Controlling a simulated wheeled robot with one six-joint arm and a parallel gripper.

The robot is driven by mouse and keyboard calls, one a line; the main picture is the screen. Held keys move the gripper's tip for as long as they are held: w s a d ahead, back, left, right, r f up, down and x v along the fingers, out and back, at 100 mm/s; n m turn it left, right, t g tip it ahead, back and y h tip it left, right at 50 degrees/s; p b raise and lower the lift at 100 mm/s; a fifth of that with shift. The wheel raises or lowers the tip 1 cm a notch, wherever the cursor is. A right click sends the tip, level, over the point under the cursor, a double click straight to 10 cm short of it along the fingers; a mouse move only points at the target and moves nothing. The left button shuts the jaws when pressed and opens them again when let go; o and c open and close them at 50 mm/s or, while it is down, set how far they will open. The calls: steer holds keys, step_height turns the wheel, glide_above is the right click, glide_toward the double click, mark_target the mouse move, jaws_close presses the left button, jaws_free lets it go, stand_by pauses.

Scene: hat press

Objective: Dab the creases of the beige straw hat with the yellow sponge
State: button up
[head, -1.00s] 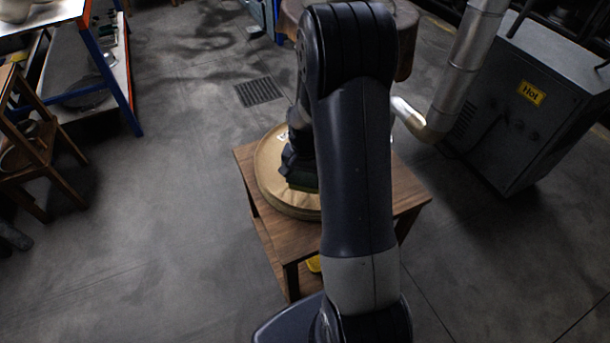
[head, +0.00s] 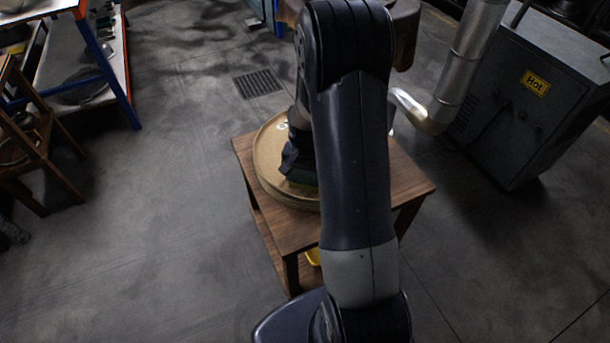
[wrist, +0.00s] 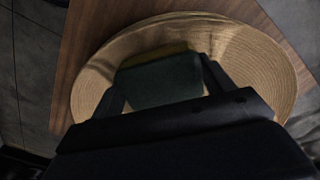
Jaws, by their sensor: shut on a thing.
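The beige straw hat (head: 267,168) lies on a small wooden table, partly hidden behind my arm in the head view. In the wrist view its round woven brim (wrist: 268,75) fills much of the picture, with raised, shaded folds near the middle. My gripper (wrist: 163,82) is shut on the sponge, which has a dark green face (wrist: 158,84) and a thin yellow edge at its far side. The sponge is over the hat; I cannot tell whether it touches. In the head view my gripper (head: 298,168) is above the hat's middle, and the sponge is mostly hidden.
The wooden table (head: 408,185) has bare top to the right of the hat. A yellow thing (head: 313,257) shows below its top. A grey machine marked Hot (head: 535,100) with a metal pipe (head: 465,65) stands at right. A wooden chair-like frame (head: 45,150) stands at left.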

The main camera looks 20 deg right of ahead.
steer(key=shift+f+b, duration=0.6)
steer(key=shift+f, duration=0.05)
stand_by(1.6)
step_height(320, 180, up, 14)
steer(key=p, duration=1)
stand_by(0.3)
